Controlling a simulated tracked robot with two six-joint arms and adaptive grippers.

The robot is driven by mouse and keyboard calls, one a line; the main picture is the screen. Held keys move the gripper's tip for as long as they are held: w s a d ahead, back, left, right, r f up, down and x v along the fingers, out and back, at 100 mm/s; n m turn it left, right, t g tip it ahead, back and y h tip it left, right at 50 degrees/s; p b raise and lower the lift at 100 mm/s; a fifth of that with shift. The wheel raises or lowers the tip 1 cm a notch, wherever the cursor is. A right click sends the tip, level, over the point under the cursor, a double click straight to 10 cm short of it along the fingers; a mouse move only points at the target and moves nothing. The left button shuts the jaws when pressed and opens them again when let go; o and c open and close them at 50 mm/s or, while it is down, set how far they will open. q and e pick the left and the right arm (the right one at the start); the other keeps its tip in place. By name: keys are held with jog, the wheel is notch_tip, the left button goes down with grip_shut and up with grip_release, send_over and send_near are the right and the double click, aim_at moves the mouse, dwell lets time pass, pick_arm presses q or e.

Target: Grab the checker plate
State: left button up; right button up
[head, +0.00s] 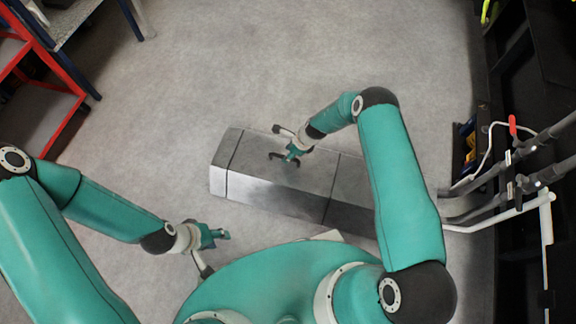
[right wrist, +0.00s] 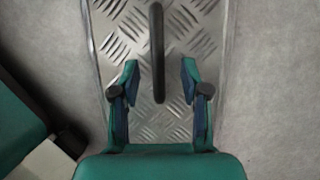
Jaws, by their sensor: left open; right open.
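The checker plate (head: 255,163) is a grey metal cover on top of a long, low metal box. In the right wrist view its raised tread pattern (right wrist: 123,38) fills the middle, with a dark bar handle (right wrist: 157,55) running lengthwise. My right gripper (head: 289,156) is over the plate beside the handle. In the right wrist view its open fingers (right wrist: 160,72) stand on either side of the handle's near part, apart from it. Contact is not visible. My left gripper (head: 222,235) is open and empty, low in front of the box's left end.
Pipes with a red-handled lever (head: 512,126) and a dark machine frame stand at the right. A red shelf unit (head: 72,88) and a table (head: 70,18) are at the upper left. The floor (head: 240,60) behind the box is clear.

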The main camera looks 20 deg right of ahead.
jog(key=b+x, duration=0.1)
jog(key=x, duration=0.3)
jog(key=shift+s+a+f+b, duration=0.15)
jog(key=shift+f+b, duration=0.25)
grip_shut()
jog(key=shift+r, duration=0.1)
